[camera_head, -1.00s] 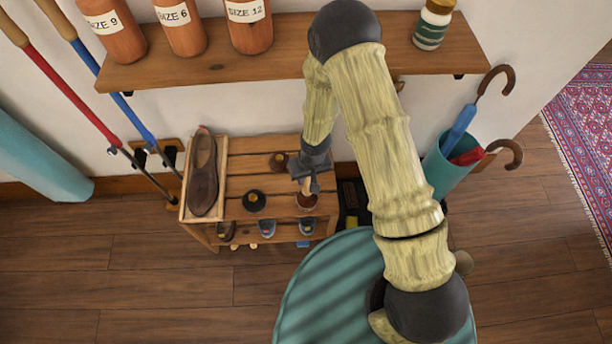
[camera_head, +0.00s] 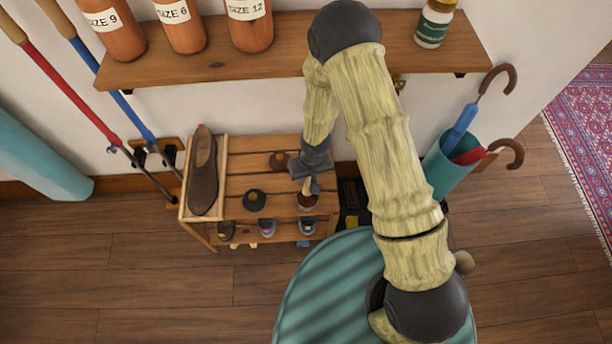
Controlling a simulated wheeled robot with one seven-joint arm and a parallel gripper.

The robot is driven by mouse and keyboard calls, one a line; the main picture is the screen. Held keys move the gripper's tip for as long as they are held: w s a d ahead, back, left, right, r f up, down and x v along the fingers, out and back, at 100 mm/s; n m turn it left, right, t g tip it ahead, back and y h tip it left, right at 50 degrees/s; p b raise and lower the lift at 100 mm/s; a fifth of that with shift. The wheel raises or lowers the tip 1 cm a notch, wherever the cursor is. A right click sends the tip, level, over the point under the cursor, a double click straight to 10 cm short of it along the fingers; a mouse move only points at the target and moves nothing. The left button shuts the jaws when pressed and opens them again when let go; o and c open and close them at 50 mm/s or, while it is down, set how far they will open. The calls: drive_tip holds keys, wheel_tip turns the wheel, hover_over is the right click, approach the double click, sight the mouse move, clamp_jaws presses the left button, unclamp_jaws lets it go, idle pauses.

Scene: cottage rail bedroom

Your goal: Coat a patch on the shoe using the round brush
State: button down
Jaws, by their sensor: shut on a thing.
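A dark brown shoe (camera_head: 203,178) lies in a shallow wooden tray (camera_head: 222,172) at the left end of the slatted rack. My gripper (camera_head: 307,186) points down over the right part of the rack. It is shut on a small light wooden handle, seemingly the round brush (camera_head: 311,189). The brush's lower end is at or just above a small round pot (camera_head: 307,201) with reddish-brown contents; I cannot tell whether it touches them. The shoe is well to the left of my gripper.
A black round tin (camera_head: 254,200) and a brown one (camera_head: 279,161) stand on the slatted rack (camera_head: 240,159). More shoes (camera_head: 267,227) sit below. A teal umbrella bin (camera_head: 447,167) stands right, poles (camera_head: 70,100) lean left.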

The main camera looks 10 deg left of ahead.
drive_tip(key=shift+f, duration=0.35)
idle(1.4)
drive_tip(key=shift+r, duration=0.1)
drive_tip(key=shift+r+p, duration=2.8)
drive_tip(key=shift+r, duration=0.7)
drive_tip(key=shift+f, duration=0.1)
